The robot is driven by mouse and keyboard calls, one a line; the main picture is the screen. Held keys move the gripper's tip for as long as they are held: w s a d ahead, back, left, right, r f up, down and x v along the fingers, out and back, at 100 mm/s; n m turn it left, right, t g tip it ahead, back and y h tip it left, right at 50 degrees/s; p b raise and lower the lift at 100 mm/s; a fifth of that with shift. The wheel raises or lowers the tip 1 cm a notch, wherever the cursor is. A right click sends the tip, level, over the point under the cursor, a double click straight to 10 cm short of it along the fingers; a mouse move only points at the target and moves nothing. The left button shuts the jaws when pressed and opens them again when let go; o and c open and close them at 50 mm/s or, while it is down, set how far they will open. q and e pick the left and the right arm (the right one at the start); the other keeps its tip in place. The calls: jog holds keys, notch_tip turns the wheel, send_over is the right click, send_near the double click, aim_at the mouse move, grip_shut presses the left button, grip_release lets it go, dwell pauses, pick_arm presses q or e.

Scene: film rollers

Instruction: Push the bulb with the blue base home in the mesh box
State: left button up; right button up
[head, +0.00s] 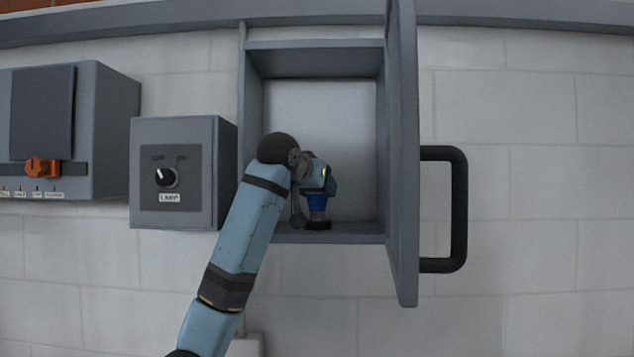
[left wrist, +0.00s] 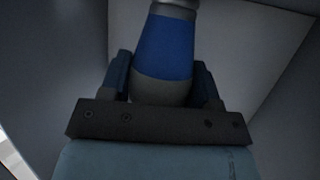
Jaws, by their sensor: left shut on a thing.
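The bulb with the blue base (head: 317,202) is inside the open grey box (head: 315,239) on the wall. In the left wrist view its blue base (left wrist: 165,48) stands between my fingers, with a grey part nearest the gripper. My left gripper (head: 318,188) reaches into the box and is shut on the bulb. In the left wrist view the fingers (left wrist: 160,78) lie on either side of it. The far end of the bulb is cut off at the top of the left wrist view. I see no mesh on the box. My right gripper is not in view.
The box door (head: 402,150) stands open at the right, with a black handle (head: 458,210). A lamp switch box (head: 175,172) with a knob is left of the box. A grey unit with an orange part (head: 42,167) is at the far left. Wall at right is bare.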

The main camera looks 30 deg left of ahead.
pick_arm(q)
jog(key=shift+f, duration=0.3)
jog(key=shift+r, duration=0.1)
dwell(0.4)
jog(key=shift+p, duration=0.3)
dwell(0.4)
jog(key=shift+f, duration=0.2)
dwell(0.6)
jog(key=shift+d+f, duration=0.1)
jog(key=shift+f, duration=0.35)
dwell(0.5)
jog(key=o, duration=1.3)
jog(key=shift+r, duration=0.1)
